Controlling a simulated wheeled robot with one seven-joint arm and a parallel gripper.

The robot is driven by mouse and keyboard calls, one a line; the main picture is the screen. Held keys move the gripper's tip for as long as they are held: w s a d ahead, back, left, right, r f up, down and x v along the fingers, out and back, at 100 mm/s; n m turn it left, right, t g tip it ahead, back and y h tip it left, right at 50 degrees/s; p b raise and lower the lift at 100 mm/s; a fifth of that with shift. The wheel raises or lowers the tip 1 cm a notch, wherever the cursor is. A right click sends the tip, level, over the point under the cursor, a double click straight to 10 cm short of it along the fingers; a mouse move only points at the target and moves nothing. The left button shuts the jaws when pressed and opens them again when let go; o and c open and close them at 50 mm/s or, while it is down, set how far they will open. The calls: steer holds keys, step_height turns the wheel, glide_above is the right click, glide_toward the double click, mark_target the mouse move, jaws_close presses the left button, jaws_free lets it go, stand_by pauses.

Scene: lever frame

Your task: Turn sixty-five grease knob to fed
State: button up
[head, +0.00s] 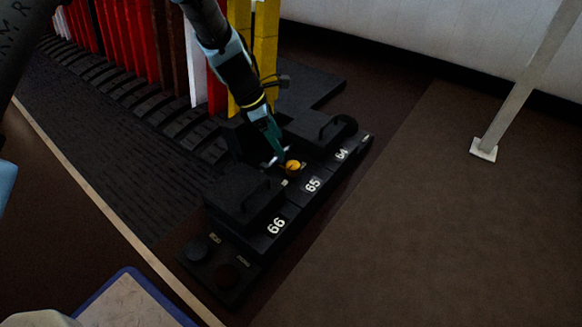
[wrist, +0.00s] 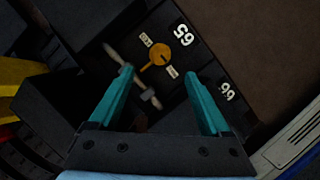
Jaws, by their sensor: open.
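The sixty-five grease knob (head: 292,167) is a small yellow knob on the black housing beside the white 65 label (head: 312,185). In the wrist view the knob (wrist: 160,56) shows as a round yellow head with a narrow tail pointing lower left. Two small pale tags flank it, an upper left tag (wrist: 146,40) and a lower right tag (wrist: 172,72); I cannot read them surely. My gripper (wrist: 158,77) is open and empty. Its teal fingertips are apart on either side of the knob's line, seemingly short of it. In the head view my gripper (head: 276,155) is just left of the knob.
A pale bar (wrist: 120,54) lies close left of the knob in the wrist view. Black housings numbered 66 (head: 276,226) and 64 (head: 341,154) adjoin, with raised handles. Tall coloured levers (head: 135,40) stand behind.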

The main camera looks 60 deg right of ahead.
mark_target(293, 165)
steer(key=b+x, duration=0.5)
steer(key=x, duration=0.5)
steer(key=shift+b, duration=0.3)
jaws_close()
